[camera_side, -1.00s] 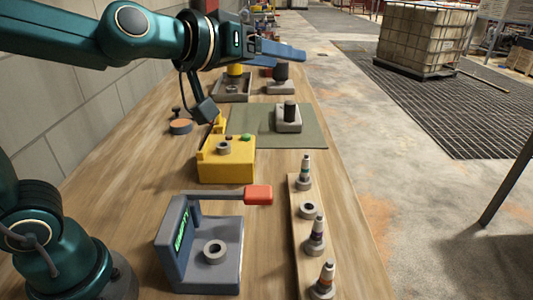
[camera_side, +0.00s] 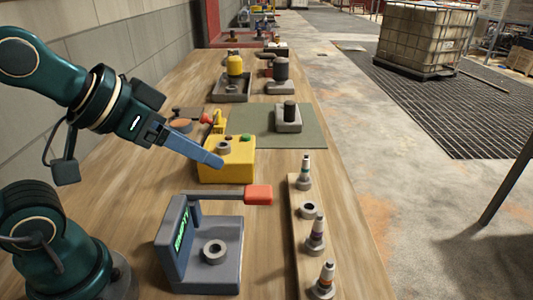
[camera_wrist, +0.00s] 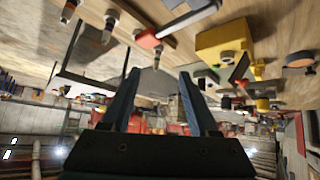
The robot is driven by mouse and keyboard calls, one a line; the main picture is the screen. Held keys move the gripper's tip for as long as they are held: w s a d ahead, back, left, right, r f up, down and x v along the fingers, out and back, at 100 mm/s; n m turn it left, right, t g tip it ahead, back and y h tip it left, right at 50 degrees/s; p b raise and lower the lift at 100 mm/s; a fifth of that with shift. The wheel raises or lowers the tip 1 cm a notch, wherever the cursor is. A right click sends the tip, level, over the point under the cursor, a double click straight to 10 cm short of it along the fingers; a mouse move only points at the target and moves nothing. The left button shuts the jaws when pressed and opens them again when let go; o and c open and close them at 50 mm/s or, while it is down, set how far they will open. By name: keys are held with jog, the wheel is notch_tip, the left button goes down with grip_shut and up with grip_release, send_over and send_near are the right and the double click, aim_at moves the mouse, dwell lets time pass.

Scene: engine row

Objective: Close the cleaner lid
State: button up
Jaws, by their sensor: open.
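The yellow box (camera_side: 226,165), which I take for the cleaner, stands mid-bench with a grey ring and a green button on top. A yellow upright piece (camera_side: 218,122) with a red knob (camera_side: 206,119) rises at its back left; it looks like the lid standing open. My gripper (camera_side: 219,161) points down and right, its blue fingertips overlapping the box's front left in the side view; contact cannot be told. In the wrist view my gripper (camera_wrist: 159,74) is open and empty, and the yellow box (camera_wrist: 222,38) is at upper right.
A grey fixture (camera_side: 217,272) with a red-handled arm (camera_side: 258,194) stands in front. A wooden rack (camera_side: 298,233) of several plugs is at right. A green mat (camera_side: 255,122) with a grey block (camera_side: 288,123) lies behind. An orange-topped disc (camera_side: 181,125) is behind left.

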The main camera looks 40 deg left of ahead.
jog(key=s+f+g, duration=0.1)
jog(key=s+f, duration=0.1)
jog(key=s+a+f+g, duration=0.1)
jog(key=s+f+g, duration=0.1)
jog(key=shift+s+a+y, duration=0.15)
jog(key=shift+s+y, duration=0.25)
jog(key=shift+s+r+n, duration=0.15)
jog(key=shift+s+n, duration=0.1)
jog(key=shift+n, duration=0.65)
jog(key=shift+w+d+r+n, duration=0.2)
jog(key=shift+d+r+n, duration=0.05)
jog(key=shift+r+n, duration=0.4)
